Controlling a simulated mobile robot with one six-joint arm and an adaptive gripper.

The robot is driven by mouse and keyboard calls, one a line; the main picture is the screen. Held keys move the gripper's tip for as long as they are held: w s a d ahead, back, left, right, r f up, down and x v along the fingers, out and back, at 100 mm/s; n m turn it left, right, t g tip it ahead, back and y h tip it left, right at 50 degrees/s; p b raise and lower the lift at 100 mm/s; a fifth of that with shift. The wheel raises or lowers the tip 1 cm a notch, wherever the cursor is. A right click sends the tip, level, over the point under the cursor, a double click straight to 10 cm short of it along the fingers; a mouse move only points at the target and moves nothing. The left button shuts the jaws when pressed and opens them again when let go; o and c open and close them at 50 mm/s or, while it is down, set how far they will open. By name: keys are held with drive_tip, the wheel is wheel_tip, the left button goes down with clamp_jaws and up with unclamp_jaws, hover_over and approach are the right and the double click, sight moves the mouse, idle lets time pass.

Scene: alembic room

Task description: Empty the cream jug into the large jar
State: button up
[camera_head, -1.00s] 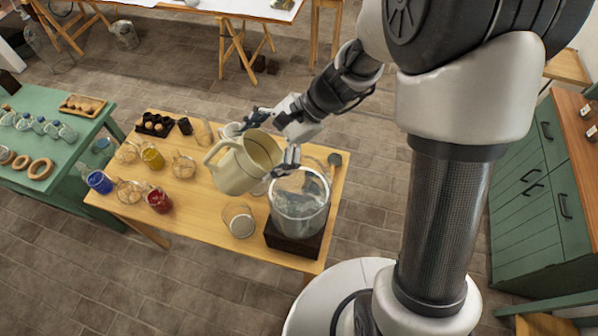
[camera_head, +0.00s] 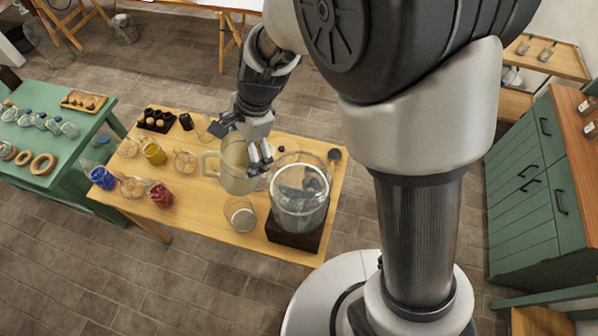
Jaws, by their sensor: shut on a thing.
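The cream jug (camera_head: 235,172) is just left of the large jar, its handle on its left side. It looks close to upright; whether its base touches the table is hard to tell. My gripper (camera_head: 259,161) reaches down from above and is shut on the jug at its right side, covering part of its rim. The inside of the jug is not clear to see. The large jar (camera_head: 300,208) is clear glass, wide and open at the top, standing on a dark block (camera_head: 291,239). Its contents cannot be told clearly through the glass.
A small glass (camera_head: 240,216) stands in front of the jug on the wooden table (camera_head: 205,224). Jars of blue (camera_head: 103,178), yellow (camera_head: 154,152) and red (camera_head: 160,195) stand to the left. A dark egg tray (camera_head: 156,121) is at the back.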

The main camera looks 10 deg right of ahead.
sight(221, 152)
drive_tip(key=shift+s+a+f+h, duration=0.1)
drive_tip(key=shift+a+h, duration=0.75)
drive_tip(key=shift+a, duration=0.35)
drive_tip(key=shift+s+a+f+h, duration=0.1)
drive_tip(key=shift+a+h, duration=0.75)
drive_tip(key=shift+a, duration=0.35)
drive_tip(key=shift+d, duration=0.25)
drive_tip(key=shift+a, duration=0.1)
